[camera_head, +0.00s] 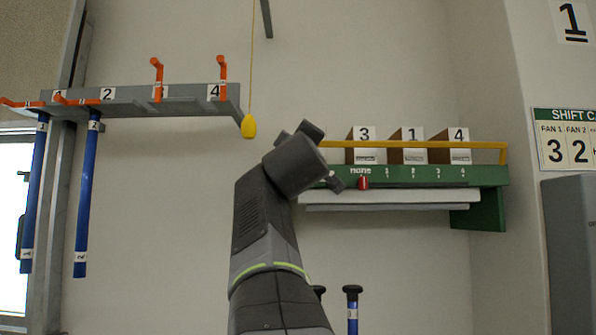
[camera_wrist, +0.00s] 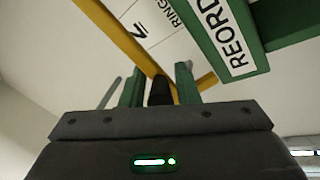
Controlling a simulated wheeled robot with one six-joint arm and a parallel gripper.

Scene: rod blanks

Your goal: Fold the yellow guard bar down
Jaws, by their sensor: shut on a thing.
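The yellow guard bar (camera_head: 420,144) runs level across the front of the bins on the green wall rack (camera_head: 490,180). Its right end bends down to the rack; its left end is hidden behind my wrist. In the wrist view the yellow bar (camera_wrist: 118,38) runs in from the upper left to the jaws. My gripper (camera_wrist: 158,82) is shut on the bar, with one green finger on each side and a dark piece between them. In the head view my wrist hides most of the gripper at the rack's left end.
Bins (camera_head: 364,145) numbered 3, 1 and 4 stand behind the bar. A red slider (camera_head: 363,183) sits on the rack's front near "none". A yellow pull (camera_head: 248,127) hangs on a cord left of my wrist. A grey peg rail (camera_head: 150,100) holds blue rods at left.

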